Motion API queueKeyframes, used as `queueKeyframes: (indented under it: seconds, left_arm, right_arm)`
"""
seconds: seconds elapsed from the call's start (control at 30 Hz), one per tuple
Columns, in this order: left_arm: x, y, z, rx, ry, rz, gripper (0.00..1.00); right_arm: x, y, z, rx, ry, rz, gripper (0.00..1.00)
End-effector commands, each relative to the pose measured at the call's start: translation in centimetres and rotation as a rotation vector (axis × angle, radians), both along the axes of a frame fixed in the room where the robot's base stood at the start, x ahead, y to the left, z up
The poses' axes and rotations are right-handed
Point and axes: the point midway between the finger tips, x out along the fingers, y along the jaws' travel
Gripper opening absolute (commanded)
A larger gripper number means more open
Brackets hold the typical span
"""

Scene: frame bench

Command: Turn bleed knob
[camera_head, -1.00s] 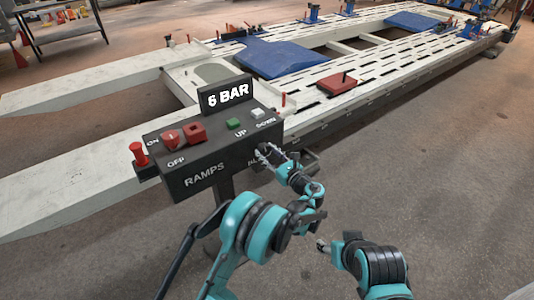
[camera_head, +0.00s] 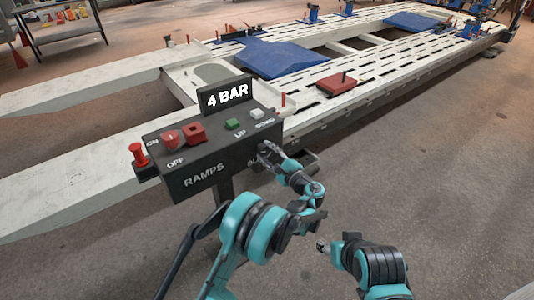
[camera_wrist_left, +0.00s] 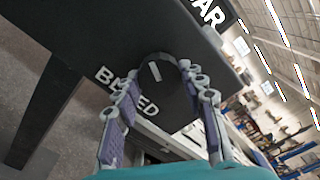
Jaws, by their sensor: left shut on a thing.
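The black bleed knob (camera_wrist_left: 168,102), with a short white mark near its upper rim, is on the end of the dark control box (camera_head: 205,160). It shows in the left wrist view beside the partly covered word BLEED. My left gripper (camera_head: 268,152) is at the box's right end, with a finger on each side of the knob, shut on it. In the head view the gripper hides the knob. The display (camera_head: 227,95) on top of the box reads 4 BAR. My right gripper (camera_head: 323,245) is low and away from the box, and its jaws are too small to read.
The box carries a red ON/OFF knob (camera_head: 170,140), a red square switch (camera_head: 194,133), a green UP button (camera_head: 233,124) and a white button (camera_head: 257,113). A red mushroom button (camera_head: 138,153) stands at its left. A long white frame bench (camera_head: 350,90) lies behind.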

Motion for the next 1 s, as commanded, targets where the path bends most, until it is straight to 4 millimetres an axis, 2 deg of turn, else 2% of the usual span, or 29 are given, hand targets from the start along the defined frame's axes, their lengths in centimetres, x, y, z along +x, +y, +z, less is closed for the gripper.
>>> queueKeyframes:
  seconds: [0.43,1.0]
  left_arm:
    - [0.12,0.09,0.18,-0.219,-0.163,0.000,0.12]
    - [0.12,0.10,0.21,-0.269,-0.199,0.000,0.12]
  right_arm:
    - [0.00,0.00,0.01,0.000,0.000,0.000,0.53]
    - [0.00,0.00,0.01,0.000,0.000,0.000,0.53]
